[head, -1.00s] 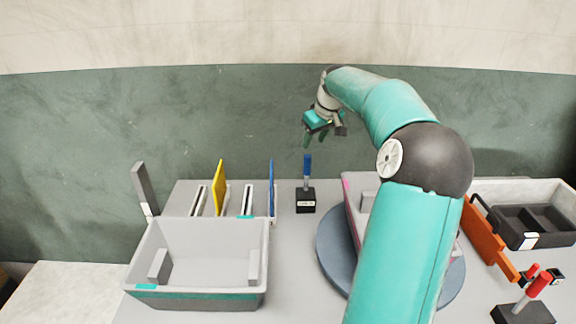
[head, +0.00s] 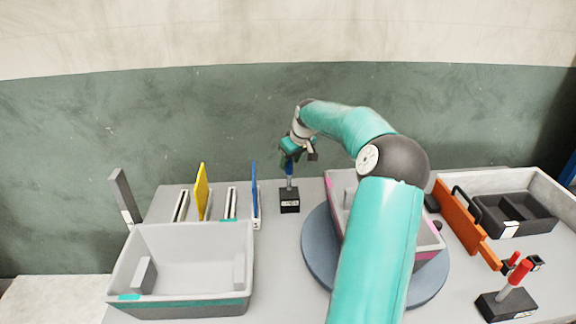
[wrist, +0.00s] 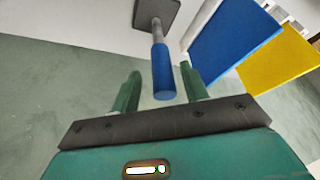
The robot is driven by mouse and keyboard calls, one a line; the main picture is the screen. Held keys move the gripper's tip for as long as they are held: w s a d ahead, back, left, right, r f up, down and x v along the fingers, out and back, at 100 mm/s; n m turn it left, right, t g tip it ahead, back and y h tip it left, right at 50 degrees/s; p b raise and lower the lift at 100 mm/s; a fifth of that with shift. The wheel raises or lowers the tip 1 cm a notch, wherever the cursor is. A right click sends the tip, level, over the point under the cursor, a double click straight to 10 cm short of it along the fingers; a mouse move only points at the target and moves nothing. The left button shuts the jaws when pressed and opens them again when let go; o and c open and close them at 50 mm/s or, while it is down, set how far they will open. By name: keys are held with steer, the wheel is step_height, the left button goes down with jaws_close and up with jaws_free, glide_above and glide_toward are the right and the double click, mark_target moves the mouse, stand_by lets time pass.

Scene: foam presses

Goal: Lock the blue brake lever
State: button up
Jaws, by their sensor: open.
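The blue brake lever (wrist: 163,76) is a blue-handled upright rod on a small black base (head: 289,206) at the back of the table. In the head view its handle (head: 290,168) is partly covered by my gripper (head: 290,154). In the wrist view my gripper (wrist: 160,90) is open, with one green finger on each side of the blue handle's end. I cannot tell whether either finger touches the handle. The handle stands close to upright in the head view.
A blue panel (head: 255,190) and a yellow panel (head: 202,190) stand left of the lever. A grey bin (head: 180,305) is in front. A round turntable (head: 318,255) with a pink-edged tray is right. A red-handled lever (head: 520,272) and orange panel (head: 462,222) stand further right.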

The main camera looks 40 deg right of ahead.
mark_target(288, 165)
steer(key=shift+x, duration=1.55)
steer(key=shift+a, duration=0.15)
steer(key=shift+r, duration=0.1)
jaws_close()
